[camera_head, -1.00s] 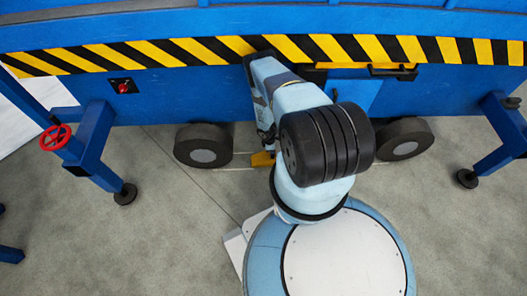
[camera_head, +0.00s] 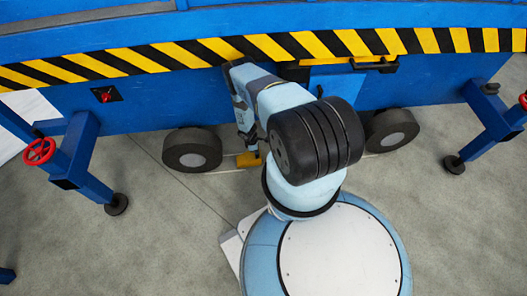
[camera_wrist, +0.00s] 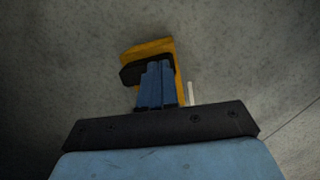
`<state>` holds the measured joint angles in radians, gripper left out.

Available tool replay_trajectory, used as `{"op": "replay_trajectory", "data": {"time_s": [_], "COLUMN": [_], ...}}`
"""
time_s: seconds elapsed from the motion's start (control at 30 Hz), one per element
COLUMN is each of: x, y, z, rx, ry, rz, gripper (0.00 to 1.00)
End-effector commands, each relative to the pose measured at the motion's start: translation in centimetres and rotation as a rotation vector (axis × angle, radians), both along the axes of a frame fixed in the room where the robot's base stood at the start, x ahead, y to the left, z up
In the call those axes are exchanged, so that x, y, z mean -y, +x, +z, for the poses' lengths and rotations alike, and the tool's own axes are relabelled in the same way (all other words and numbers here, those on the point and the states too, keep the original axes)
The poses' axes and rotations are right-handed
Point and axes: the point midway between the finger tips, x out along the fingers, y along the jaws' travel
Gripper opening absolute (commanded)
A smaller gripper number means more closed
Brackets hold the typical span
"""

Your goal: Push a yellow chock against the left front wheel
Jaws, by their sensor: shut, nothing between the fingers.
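The yellow chock (camera_head: 249,161) lies on the floor to the right of the left wheel (camera_head: 192,149), with a small gap between them. The wheel is dark with a grey hub. My gripper (camera_head: 250,147) reaches down at the chock, partly hidden by my own arm. In the wrist view, the chock (camera_wrist: 150,48) lies just beyond the fingertips of my gripper (camera_wrist: 157,68). Its blue fingers are closed together and empty, overlapping the chock in the picture. I cannot tell whether they touch it. A dark part shows beside the fingers. The wheel is out of the wrist view.
A blue platform (camera_head: 150,115) with a yellow-black striped edge stands over the wheels. The right wheel (camera_head: 391,129) is beyond my arm. Blue support legs stand at left (camera_head: 85,160) and right (camera_head: 485,115). A thin pale line runs along the floor near the wheels. The front floor is open.

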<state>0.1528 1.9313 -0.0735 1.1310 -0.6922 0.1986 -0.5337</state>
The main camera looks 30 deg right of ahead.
Motion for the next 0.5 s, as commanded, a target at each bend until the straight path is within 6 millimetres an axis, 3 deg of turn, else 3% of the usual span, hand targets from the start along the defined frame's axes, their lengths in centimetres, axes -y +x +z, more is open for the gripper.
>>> {"op": "replay_trajectory", "data": {"time_s": [0.03, 0.2, 0.33, 0.5], "x": [-4.6, -9.1, -11.5, -12.6], "y": [1.3, 2.8, 3.9, 4.6], "z": [-0.6, -0.6, -0.6, -0.6], "rx": [0.028, 0.028, 0.027, 0.025], "ry": [0.042, 0.042, 0.041, 0.042], "rz": [0.013, 0.020, 0.016, 0.012], "gripper": [0.00, 0.00, 0.00, 0.00]}}
